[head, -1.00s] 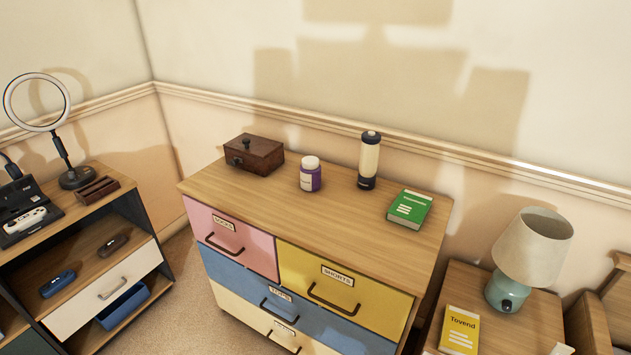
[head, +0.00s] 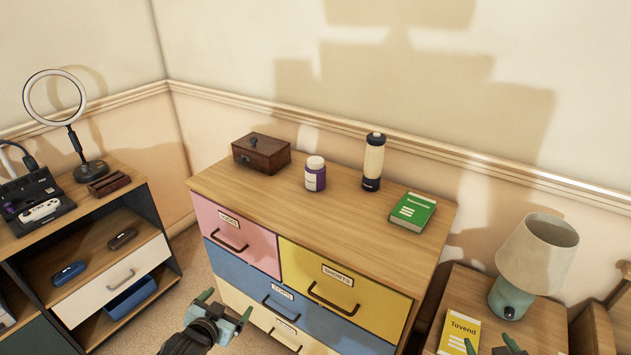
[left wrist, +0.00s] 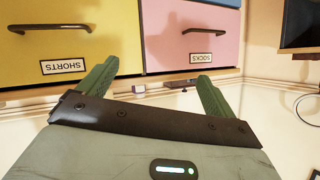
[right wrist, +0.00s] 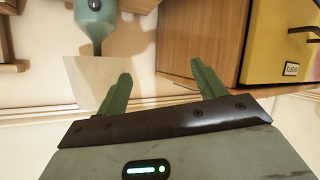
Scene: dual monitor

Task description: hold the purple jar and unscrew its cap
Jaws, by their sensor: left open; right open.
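The purple jar (head: 315,179) with a white cap (head: 315,162) and pale label stands upright on top of the wooden dresser (head: 270,200), near its back middle. My left gripper (head: 224,304) is in front of the dresser, well below its top, open and empty. In the left wrist view the open fingers (left wrist: 156,90) face the drawer fronts, which appear upside down. My right gripper (head: 490,343) shows only its fingertips at the bottom edge of the head view. In the right wrist view it is open and empty (right wrist: 162,88). Neither gripper is near the jar.
A dark wooden box (head: 261,153) stands left of the jar, a cream-and-black bottle (head: 373,163) right of it, and a green book (head: 411,211) further right. A lamp (head: 535,260) and yellow book (head: 459,331) are on the nightstand. The dresser top before the jar is clear.

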